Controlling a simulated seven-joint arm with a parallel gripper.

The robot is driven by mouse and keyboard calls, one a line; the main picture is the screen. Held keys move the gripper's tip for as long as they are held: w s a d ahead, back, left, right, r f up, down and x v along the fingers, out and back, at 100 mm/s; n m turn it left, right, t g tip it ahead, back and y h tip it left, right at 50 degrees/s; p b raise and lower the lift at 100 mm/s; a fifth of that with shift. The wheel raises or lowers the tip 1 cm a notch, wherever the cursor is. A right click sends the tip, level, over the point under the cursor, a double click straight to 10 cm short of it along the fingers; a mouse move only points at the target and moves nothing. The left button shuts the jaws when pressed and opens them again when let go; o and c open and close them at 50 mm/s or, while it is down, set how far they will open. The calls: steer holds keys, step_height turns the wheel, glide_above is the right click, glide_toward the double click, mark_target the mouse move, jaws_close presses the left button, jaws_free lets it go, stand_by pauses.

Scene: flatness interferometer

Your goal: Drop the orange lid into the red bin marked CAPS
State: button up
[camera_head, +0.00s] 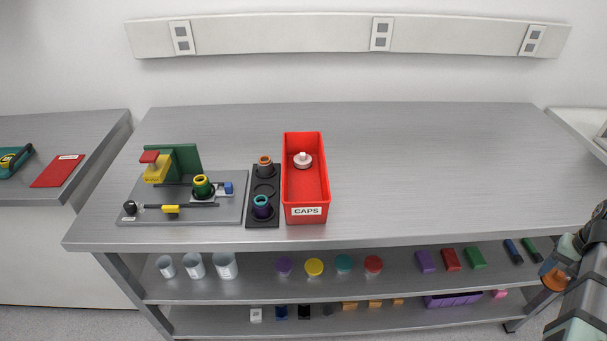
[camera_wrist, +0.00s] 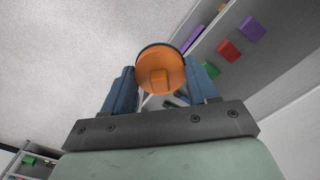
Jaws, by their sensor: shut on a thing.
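The orange lid (camera_wrist: 160,72) is a round disc with a small raised block on it. In the wrist view it sits between the two blue fingers of my gripper (camera_wrist: 162,86), which is shut on it. In the head view my gripper (camera_head: 560,268) is at the far right, by the front of the shelves, with the orange lid (camera_head: 554,280) partly hidden at its end. The red bin (camera_head: 306,193) marked CAPS stands on the bench top, far to the left of my gripper. A white knobbed cap (camera_head: 302,160) lies inside the bin.
A black holder (camera_head: 263,220) with vials stands left of the bin, beside a grey instrument plate (camera_head: 235,205). The bench top (camera_head: 430,160) right of the bin is clear. Shelves below hold cups, coloured discs and blocks, including a green block (camera_head: 474,257) near my gripper.

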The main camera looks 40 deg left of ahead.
steer(key=shift+f, duration=0.1)
